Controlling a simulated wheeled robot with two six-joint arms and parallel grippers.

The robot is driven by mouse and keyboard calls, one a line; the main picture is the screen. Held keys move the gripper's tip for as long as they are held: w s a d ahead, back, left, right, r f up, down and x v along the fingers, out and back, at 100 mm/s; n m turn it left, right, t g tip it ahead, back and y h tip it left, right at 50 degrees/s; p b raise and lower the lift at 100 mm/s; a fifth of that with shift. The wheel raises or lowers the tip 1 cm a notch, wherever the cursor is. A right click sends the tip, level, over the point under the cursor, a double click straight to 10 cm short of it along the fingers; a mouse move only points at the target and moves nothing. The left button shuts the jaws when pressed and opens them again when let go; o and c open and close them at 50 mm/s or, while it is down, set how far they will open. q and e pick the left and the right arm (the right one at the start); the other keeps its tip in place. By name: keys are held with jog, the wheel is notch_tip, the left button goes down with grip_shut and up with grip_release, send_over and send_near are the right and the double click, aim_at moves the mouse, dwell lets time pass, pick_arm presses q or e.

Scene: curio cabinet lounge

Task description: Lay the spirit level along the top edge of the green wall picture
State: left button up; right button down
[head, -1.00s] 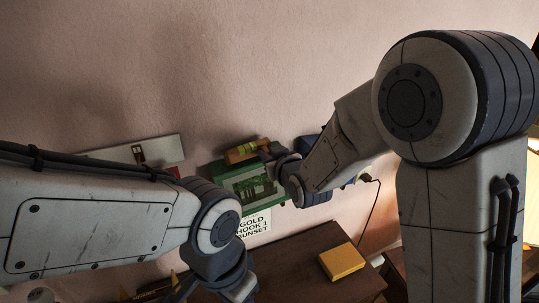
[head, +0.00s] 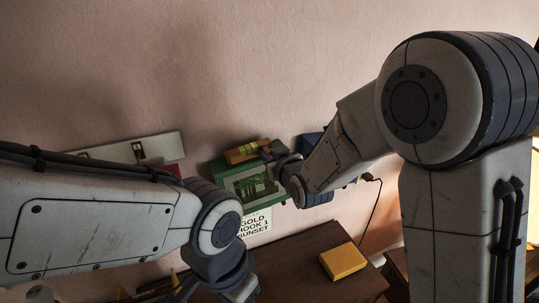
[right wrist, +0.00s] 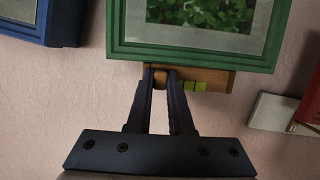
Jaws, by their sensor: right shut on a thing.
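The spirit level (head: 240,153), an orange-brown bar with a yellow-green vial, is at the top edge of the green wall picture (head: 222,178). My right gripper (head: 271,152) is shut on one end of the level. In the right wrist view, the picture shows upside down, and the level (right wrist: 216,77) lies close along its edge, nearly parallel. My right gripper's fingers (right wrist: 160,77) close on the level there. I cannot tell whether the level rests on the frame or hangs just above it. My left arm crosses the lower left of the head view; its fingers are not visible.
A blue-framed picture (right wrist: 62,22) hangs beside the green one. A pale panel (head: 152,149) and a red item (right wrist: 310,105) are on its other side. Below are a sign (head: 254,226) and a dark wooden cabinet top (head: 300,258) with a yellow box (head: 343,261).

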jog(key=c, duration=0.7)
grip_release()
jog(key=shift+c, duration=0.2)
jog(key=b+v, duration=0.3)
jog(key=v, duration=0.7)
jog(key=s+a+f+g+h, duration=0.1)
jog(key=s+a+f+g, duration=0.1)
jog(key=s+f+g, duration=0.65)
jog(key=s+d+f+n+g+h, duration=0.1)
jog(key=s+f+g, duration=0.1)
jog(key=s, duration=0.7)
jog(key=s+d+f+g+h+b, duration=0.1)
jog(key=s+d+f+g+h, duration=0.1)
jog(key=s, duration=0.7)
jog(key=shift+s+d+n+g, duration=0.2)
jog(key=shift+s+n+g, duration=0.2)
jog(key=shift+g, duration=0.15)
jog(key=shift+w+f, duration=0.1)
jog(key=shift+f, duration=0.05)
